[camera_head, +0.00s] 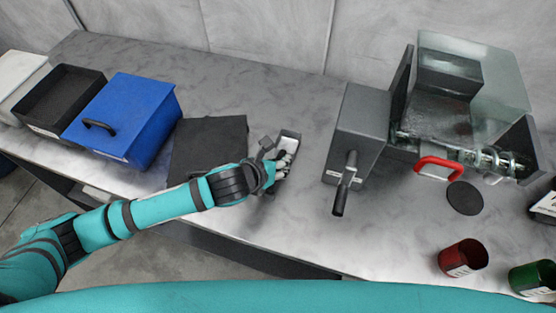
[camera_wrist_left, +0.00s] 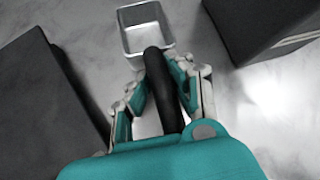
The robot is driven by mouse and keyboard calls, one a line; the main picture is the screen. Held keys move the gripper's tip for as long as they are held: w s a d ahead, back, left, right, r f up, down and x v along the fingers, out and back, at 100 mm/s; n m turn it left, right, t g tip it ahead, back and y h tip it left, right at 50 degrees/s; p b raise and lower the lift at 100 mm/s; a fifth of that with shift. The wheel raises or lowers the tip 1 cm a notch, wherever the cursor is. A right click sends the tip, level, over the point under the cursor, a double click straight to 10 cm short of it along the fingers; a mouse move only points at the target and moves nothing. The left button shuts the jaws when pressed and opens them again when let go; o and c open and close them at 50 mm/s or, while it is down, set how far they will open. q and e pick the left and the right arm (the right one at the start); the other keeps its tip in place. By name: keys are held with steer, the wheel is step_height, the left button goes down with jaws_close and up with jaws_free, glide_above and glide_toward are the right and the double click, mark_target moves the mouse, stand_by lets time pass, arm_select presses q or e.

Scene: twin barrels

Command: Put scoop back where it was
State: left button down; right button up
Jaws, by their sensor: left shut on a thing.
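My left gripper (camera_head: 280,165) is shut on the scoop, over the table to the right of a dark flat slab. The scoop has a small, open metal bowl (camera_head: 290,138) pointing away from me and a black handle. In the left wrist view, the black handle (camera_wrist_left: 160,85) runs between the fingers (camera_wrist_left: 166,82), and the silver bowl (camera_wrist_left: 145,32) lies beyond the fingertips. The bowl looks empty. I cannot tell whether the scoop touches the table. My right gripper is not in view.
The dark slab (camera_head: 210,140), blue box (camera_head: 140,112) and black tray (camera_head: 35,115) stand left. A grey cranked box (camera_head: 357,130) and glass-sided machine (camera_head: 440,110) stand right. A black disc (camera_head: 465,198), red cup (camera_head: 463,258) and green cup (camera_head: 533,278) are near the front right.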

arm_select(q)
steer(key=c, duration=1.2)
jaws_free()
steer(key=shift+s+a+r, duration=0.1)
steer(key=shift+r, duration=0.15)
steer(key=v, duration=1.1)
steer(key=shift+r, duration=0.2)
steer(key=shift+s+a, duration=0.15)
steer(key=shift+s, duration=0.05)
